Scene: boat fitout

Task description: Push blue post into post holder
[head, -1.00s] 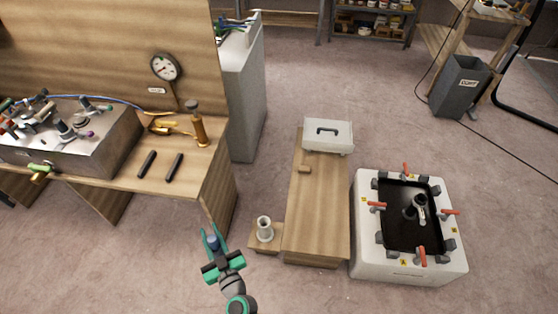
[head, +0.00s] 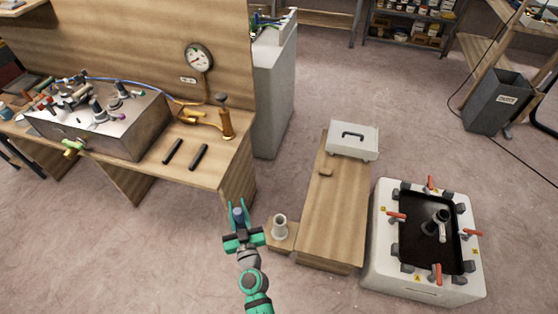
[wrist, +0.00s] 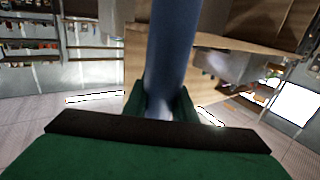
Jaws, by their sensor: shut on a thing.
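My gripper (head: 238,222) is shut on the blue post (head: 238,214), which stands up between its green fingers in the head view. In the wrist view the blue post (wrist: 172,50) rises from the grip and runs out of the top of the picture. The post holder (head: 280,225) is a pale, round, open-topped socket on a small wooden block, a short way right of my gripper. The post and the holder are apart. The holder cannot be made out in the wrist view.
A low wooden bench (head: 335,210) with a white case (head: 353,140) stands right of the holder. A white clamp-rimmed tank (head: 425,285) is farther right. The workbench (head: 225,160) with a hand pump and a gauge stands behind and left of my gripper. Open floor lies in front.

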